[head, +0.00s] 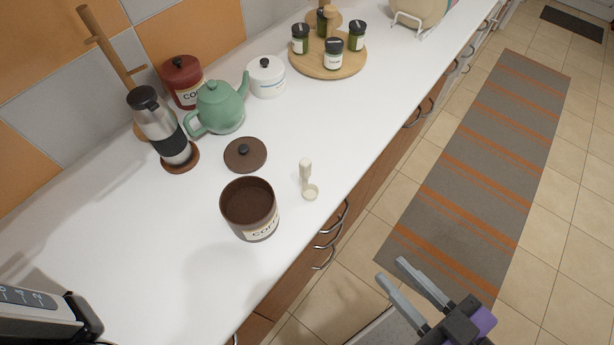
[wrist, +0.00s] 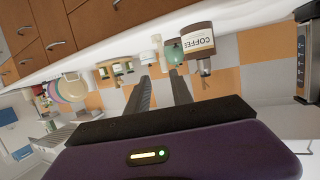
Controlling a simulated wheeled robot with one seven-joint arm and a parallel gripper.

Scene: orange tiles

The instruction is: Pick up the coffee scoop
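The coffee scoop (head: 307,178) is small and cream-white. In the head view it lies on the white counter, right of the open coffee canister (head: 249,207) and near the counter's front edge. My gripper (head: 393,269) is at the lower right in the head view, out over the floor in front of the counter and well apart from the scoop. Its two grey fingers are spread with nothing between them. In the wrist view my gripper (wrist: 160,84) shows the same gap, with the coffee canister (wrist: 196,42) beyond the fingers. A small pale shape near the fingertips there may be the scoop.
The dark canister lid (head: 245,155), green teapot (head: 217,107), steel grinder (head: 162,128), red canister (head: 183,81) and white sugar jar (head: 267,77) stand behind. A round wooden board (head: 328,62) holds spice jars. Drawer handles (head: 333,222) stick out along the counter front. Counter around the scoop is mostly clear.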

